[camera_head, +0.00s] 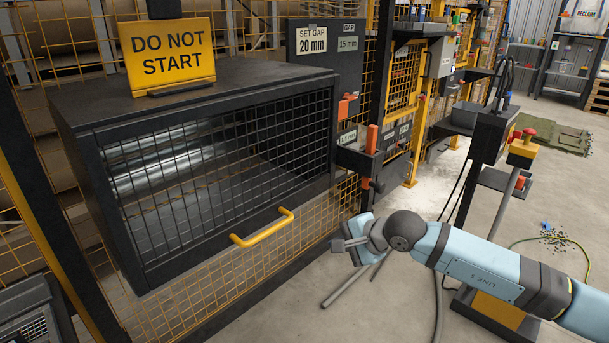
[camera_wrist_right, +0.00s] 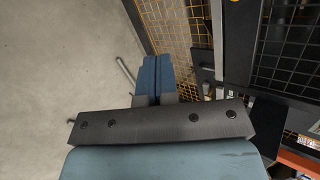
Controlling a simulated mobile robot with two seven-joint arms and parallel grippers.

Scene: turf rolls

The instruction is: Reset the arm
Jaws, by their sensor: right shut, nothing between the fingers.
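My right arm comes in from the right of the head view. Its gripper (camera_head: 345,244) is in the air to the right of the yellow handle (camera_head: 263,228) on the mesh-fronted machine box (camera_head: 215,135), apart from it. In the right wrist view the two blue fingers of this gripper (camera_wrist_right: 156,76) lie together, with nothing between them. My left gripper is in neither view.
A yellow "DO NOT START" sign (camera_head: 168,56) stands on the box. Yellow mesh fencing (camera_head: 235,290) runs below and behind it. A control post with a red button (camera_head: 525,143) stands at right. Open concrete floor (camera_wrist_right: 55,80) lies left in the wrist view.

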